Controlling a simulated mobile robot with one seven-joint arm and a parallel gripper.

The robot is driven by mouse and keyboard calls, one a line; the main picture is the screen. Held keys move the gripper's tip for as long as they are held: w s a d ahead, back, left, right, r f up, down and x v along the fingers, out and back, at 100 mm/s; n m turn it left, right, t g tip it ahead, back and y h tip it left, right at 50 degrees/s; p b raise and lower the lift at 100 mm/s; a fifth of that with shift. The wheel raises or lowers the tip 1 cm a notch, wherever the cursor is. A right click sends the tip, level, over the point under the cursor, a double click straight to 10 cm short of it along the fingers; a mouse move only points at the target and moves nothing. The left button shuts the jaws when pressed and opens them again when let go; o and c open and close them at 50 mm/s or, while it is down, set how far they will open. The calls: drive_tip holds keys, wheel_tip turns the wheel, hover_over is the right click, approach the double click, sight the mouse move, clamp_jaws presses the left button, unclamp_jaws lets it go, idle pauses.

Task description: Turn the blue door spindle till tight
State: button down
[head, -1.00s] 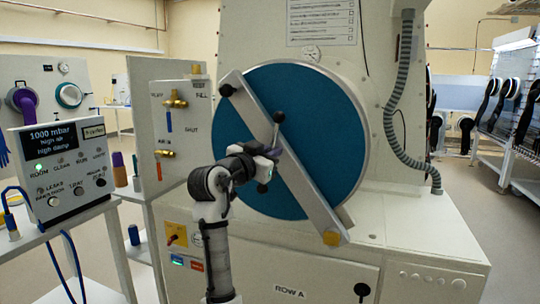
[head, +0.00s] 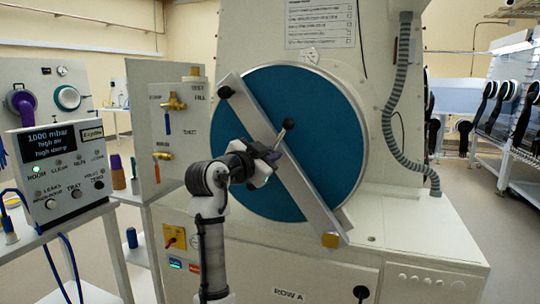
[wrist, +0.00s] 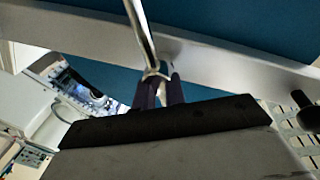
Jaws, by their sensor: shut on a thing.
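The round blue door (head: 325,115) is closed across the front of the white chamber. A grey diagonal bar (head: 305,190) crosses it from upper left to lower right. The spindle's silver handle rod (head: 282,137), with a black ball end, stands at the bar's middle and leans to the upper right. My gripper (head: 271,156) is shut on the spindle handle below that ball. In the wrist view the dark fingers (wrist: 159,92) close around the silver rod (wrist: 142,38) in front of the bar. The spindle's hub and lower handle end are mostly hidden by my gripper.
A control box (head: 65,170) with a lit display stands on a stand at left. A valve panel (head: 170,125) is just left of the door. A ledge (head: 420,240) juts out below, and a grey hose (head: 390,115) hangs at right.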

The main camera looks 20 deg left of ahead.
drive_tip(key=c, duration=1.5)
unclamp_jaws()
drive_tip(key=shift+c, duration=0.2)
drive_tip(key=b+v, duration=0.2)
drive_tip(key=v, duration=1.1)
drive_tip(key=shift+s, duration=0.4)
drive_tip(key=shift+a, duration=0.2)
